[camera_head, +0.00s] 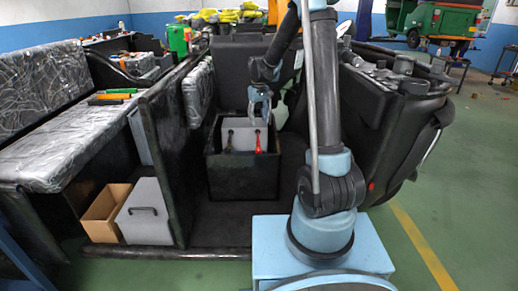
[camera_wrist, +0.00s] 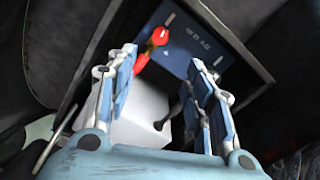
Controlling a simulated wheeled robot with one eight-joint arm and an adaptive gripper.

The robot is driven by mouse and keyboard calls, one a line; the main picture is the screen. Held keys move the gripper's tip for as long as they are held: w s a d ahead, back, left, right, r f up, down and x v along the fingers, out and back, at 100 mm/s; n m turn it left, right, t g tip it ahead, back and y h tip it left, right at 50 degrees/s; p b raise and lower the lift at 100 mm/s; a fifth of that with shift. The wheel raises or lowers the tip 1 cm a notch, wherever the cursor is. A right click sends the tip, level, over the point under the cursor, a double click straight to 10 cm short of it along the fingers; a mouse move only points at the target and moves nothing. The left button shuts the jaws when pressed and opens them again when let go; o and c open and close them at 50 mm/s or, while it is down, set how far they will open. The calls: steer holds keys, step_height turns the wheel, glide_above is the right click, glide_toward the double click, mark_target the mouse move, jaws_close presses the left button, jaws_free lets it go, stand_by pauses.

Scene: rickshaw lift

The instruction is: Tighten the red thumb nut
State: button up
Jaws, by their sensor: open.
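In the head view red parts (camera_head: 258,143) show at the right of the grey block (camera_head: 238,135). My gripper (camera_head: 260,115) points down above the block. In the wrist view my gripper (camera_wrist: 168,75) is open, with the red knob beyond the fingertips, nearer the left finger. Nothing is between the fingers in contact with them, as far as I can see.
A black open box (camera_head: 228,180) surrounds the block, with its walls close by. A dark clamp (camera_wrist: 188,95) stands on the block near the right finger. A black side panel (camera_head: 165,150) and padded bench (camera_head: 65,145) lie left.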

mark_target(258, 149)
step_height(258, 149, down, 16)
steer(key=shift+f, duration=0.2)
stand_by(0.4)
steer(key=shift+c, duration=0.6)
steer(key=c, duration=1)
